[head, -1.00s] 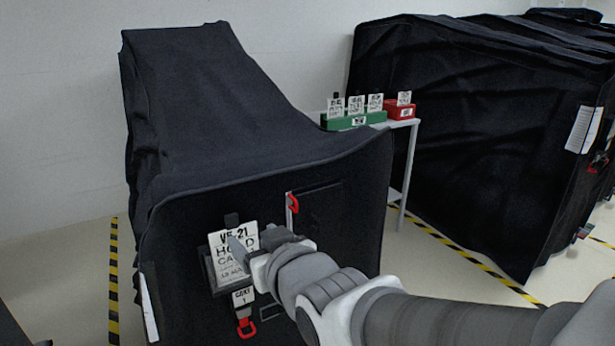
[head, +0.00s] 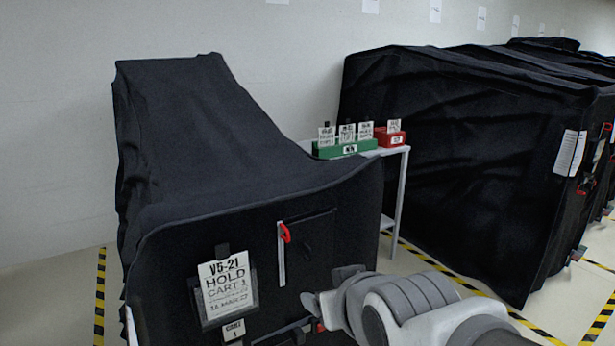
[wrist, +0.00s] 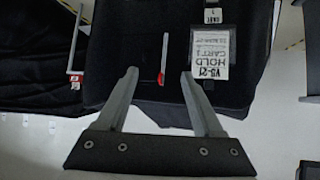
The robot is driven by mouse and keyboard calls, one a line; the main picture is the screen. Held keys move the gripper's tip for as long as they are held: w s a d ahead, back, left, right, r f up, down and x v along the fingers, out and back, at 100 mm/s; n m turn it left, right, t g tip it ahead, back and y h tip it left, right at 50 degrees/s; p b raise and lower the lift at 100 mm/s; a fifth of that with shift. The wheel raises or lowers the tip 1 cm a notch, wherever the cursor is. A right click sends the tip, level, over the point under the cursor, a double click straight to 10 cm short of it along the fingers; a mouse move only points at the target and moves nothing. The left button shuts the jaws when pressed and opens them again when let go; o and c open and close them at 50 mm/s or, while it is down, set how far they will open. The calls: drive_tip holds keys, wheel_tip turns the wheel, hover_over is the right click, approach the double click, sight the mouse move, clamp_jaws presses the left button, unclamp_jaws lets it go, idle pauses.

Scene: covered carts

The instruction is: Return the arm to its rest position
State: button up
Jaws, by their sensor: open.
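My gripper (wrist: 157,88) is open and empty in the wrist view, its two fingers apart with the dark cart cover beyond them. In the head view my gripper (head: 312,303) is at the lower middle, in front of the covered cart (head: 240,150). The same card shows upside down in the wrist view (wrist: 209,57).
A red-handled latch (head: 285,233) is on the cart front. A small grey table (head: 399,180) behind holds a green box (head: 340,151) and a red box (head: 391,139) with cards. More covered carts (head: 450,150) stand at right. Striped floor tape (head: 100,290) runs at left.

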drive_tip(key=s+d+f+m+g+h, duration=0.1)
drive_tip(key=s+d+m+g+h, duration=0.3)
drive_tip(key=s+d, duration=0.7)
wheel_tip(320, 180, up, 19)
drive_tip(key=y+p, duration=0.1)
drive_tip(key=p, duration=1.9)
drive_tip(key=shift+n+g, duration=0.3)
